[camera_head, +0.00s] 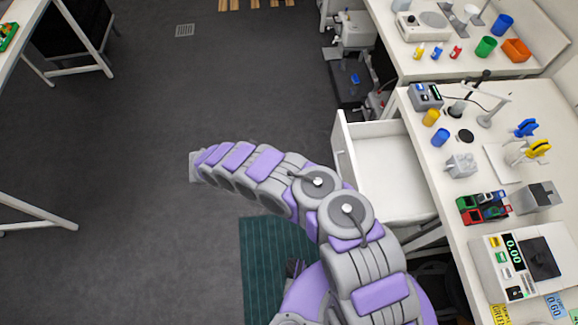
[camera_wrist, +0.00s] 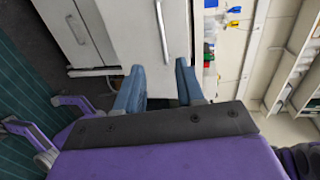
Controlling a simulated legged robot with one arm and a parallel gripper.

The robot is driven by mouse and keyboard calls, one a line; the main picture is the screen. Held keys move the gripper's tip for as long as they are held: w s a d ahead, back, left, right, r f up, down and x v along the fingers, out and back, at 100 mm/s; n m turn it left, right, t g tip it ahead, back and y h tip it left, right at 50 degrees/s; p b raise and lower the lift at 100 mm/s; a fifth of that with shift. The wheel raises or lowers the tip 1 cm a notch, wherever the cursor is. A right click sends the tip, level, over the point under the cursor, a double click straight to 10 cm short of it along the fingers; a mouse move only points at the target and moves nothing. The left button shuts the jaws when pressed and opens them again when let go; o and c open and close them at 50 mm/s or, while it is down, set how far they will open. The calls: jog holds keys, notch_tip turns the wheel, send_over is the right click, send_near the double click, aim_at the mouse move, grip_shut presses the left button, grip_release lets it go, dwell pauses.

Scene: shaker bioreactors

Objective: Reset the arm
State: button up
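My arm (camera_head: 265,165) is purple and grey. In the head view it rises from the bottom middle, bends at two round joints, and its long segment reaches left over the dark floor. I cannot make out my gripper's fingers in the head view. In the wrist view my gripper (camera_wrist: 158,88) shows two blue-grey fingers held apart, with nothing between them. Beyond the fingers is a white cabinet front (camera_wrist: 140,30) with metal handles. I cannot tell how far the fingers are from it.
An open, empty white drawer (camera_head: 385,160) juts out from the bench (camera_head: 455,205), right of my arm. The bench holds a scale (camera_head: 515,265), small coloured racks (camera_head: 483,207) and a blue cup (camera_head: 440,137). A green mat (camera_head: 262,270) lies below my arm.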

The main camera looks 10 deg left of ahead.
dwell(0.4)
jog(key=w+d+r+m+g, duration=0.2)
jog(key=w+d+r+m, duration=0.35)
jog(key=r, duration=0.25)
jog(key=s+d+r+m+g+y, duration=0.25)
jog(key=d+r+m+g, duration=0.35)
jog(key=d+r+m, duration=1.05)
jog(key=s+d+r+m+g+y+b, duration=0.1)
jog(key=s+d+r+m+y, duration=0.3)
jog(key=s, duration=0.3)
jog(key=s+d+r+m+g+y, duration=0.1)
jog(key=s+d+r+m+y, duration=0.1)
jog(key=s+d+r+m, duration=0.4)
jog(key=s+a+m+t+y, duration=0.1)
jog(key=s+a+m+y, duration=0.2)
jog(key=s, duration=0.5)
jog(key=s+a+m+t+y, duration=0.1)
jog(key=s+a+m+y, duration=0.2)
jog(key=s, duration=0.6)
jog(key=shift+r+m+t+b, duration=0.3)
jog(key=shift+r+m+t, duration=0.15)
jog(key=shift+m, duration=0.55)
